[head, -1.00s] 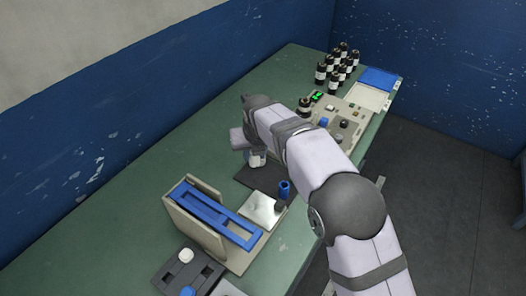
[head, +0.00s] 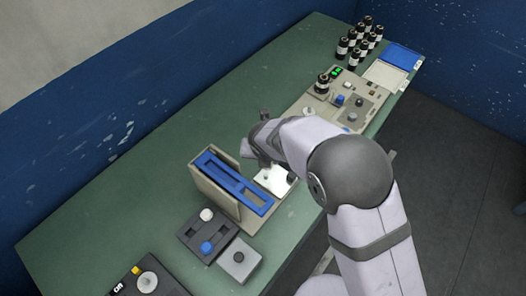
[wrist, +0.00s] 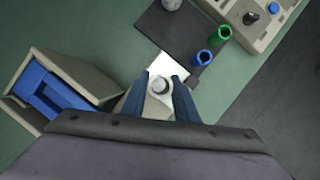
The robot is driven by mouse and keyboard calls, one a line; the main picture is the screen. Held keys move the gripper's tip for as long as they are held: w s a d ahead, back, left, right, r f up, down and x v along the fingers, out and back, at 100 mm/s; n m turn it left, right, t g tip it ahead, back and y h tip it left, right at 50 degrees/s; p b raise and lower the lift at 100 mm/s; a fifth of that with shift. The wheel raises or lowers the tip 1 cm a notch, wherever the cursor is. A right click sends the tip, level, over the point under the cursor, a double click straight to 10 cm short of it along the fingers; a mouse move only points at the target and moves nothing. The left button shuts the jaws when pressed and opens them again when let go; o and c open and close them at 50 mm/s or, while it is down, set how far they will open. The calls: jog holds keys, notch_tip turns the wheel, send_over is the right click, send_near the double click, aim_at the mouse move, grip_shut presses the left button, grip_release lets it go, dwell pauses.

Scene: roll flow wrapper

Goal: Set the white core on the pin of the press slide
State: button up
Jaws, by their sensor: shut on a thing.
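My gripper (wrist: 160,94) is shut on a small pale round piece, which I take to be the white core (wrist: 160,83). In the wrist view it sits between the two blue fingers, with a grey round centre inside a white rim. A bright plate (wrist: 166,65) lies below and just beyond it. In the head view my gripper (head: 265,163) is over this plate (head: 279,182), beside the blue-framed beige stand (head: 233,185). I cannot clearly make out the press slide's pin, nor whether the core touches it.
A dark tray (head: 190,236) with white and blue knobs is in front. A control panel (head: 340,108) and several dark bottles stand farther back.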

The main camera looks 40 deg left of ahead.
jog(key=shift+w+a+r+m+h, duration=0.1)
jog(key=shift+a+m+h, duration=0.2)
jog(key=shift+m, duration=0.55)
jog(key=shift+w+a+m+h, duration=0.15)
jog(key=shift+m+h, duration=0.15)
jog(key=shift+m, duration=0.55)
jog(key=shift+s, duration=0.1)
jog(key=b, duration=0.5)
send_over(266, 175)
jog(key=shift+a+f, duration=0.1)
jog(key=shift+f, duration=2.4)
jog(key=shift+p, duration=0.35)
jog(key=shift+f+b, duration=0.5)
jog(key=shift+f, duration=0.8)
jog(key=shift+f, duration=0.35)
jog(key=shift+f, duration=0.5)
